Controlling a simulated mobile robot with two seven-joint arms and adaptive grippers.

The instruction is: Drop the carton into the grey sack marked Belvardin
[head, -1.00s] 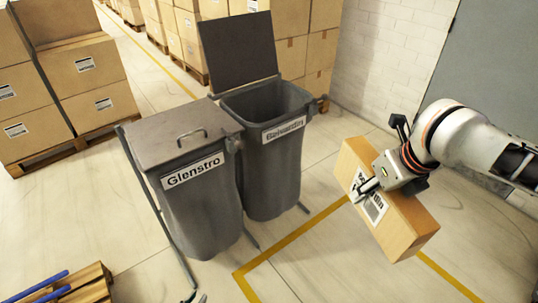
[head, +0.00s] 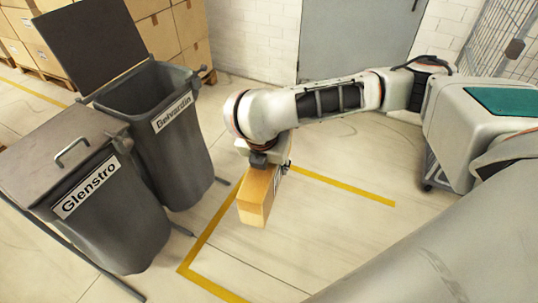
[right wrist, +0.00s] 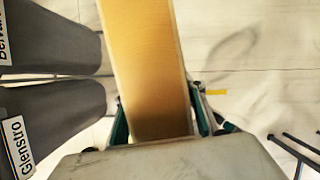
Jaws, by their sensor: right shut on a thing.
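The grey sack marked Belvardin (head: 170,150) stands at the left in the head view, its lid (head: 85,40) raised and its mouth open. The carton (head: 258,195) is a brown box held in the air to the right of the sack, apart from it. My right gripper (head: 268,163) is shut on the carton's upper part. In the right wrist view the carton (right wrist: 150,70) sits between the two fingers (right wrist: 160,125), and part of the Belvardin sack (right wrist: 50,38) shows at the left. My left gripper is not in view.
A second grey sack marked Glenstro (head: 100,215), with its lid closed, stands in front of the Belvardin one. Stacked boxes (head: 155,45) are behind the sacks. A grey door (head: 355,45) and a wire cage (head: 500,40) are at the back. The floor around the yellow line (head: 340,187) is clear.

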